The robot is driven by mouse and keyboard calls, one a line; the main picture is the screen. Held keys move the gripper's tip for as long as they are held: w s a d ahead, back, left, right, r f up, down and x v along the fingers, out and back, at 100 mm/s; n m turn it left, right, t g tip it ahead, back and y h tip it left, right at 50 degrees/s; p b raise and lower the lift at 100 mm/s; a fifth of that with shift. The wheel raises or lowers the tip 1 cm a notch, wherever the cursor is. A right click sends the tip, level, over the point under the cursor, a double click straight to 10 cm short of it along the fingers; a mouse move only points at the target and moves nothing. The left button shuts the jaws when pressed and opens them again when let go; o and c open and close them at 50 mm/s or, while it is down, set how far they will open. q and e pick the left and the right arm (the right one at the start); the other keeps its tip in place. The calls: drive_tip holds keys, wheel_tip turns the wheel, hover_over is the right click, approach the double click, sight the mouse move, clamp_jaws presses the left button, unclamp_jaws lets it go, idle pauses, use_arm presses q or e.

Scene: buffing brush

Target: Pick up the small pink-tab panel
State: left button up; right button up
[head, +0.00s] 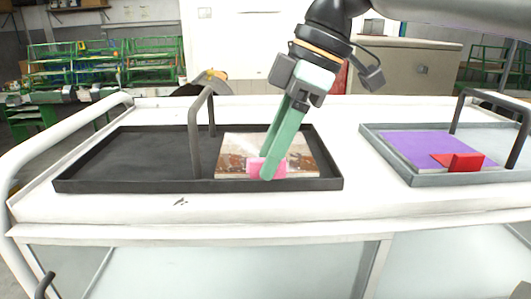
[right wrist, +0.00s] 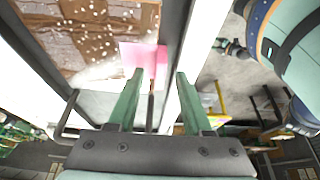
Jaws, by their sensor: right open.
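The pink-tab panel (head: 237,146) lies in the right part of a dark tray (head: 110,184) on the white cart. It has a brown and white patterned face, and its pink tab (head: 254,168) stands at its front edge. My right gripper (head: 268,176) comes down from above, its green fingers overlapping the tab in the head view. In the right wrist view, the gripper (right wrist: 159,73) is open, with the tab (right wrist: 132,55) just beyond the fingertips, mostly toward the left finger. I cannot tell whether a finger touches it. My left gripper is not in view.
A grey tray (head: 400,172) at the right holds a purple panel (head: 412,146) with a red tab (head: 466,162). An upright dark handle (head: 194,140) rises from the dark tray left of the panel. White cart top between the trays is clear.

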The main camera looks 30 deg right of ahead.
drive_tip(key=shift+c, duration=0.3)
clamp_jaws()
idle(0.3)
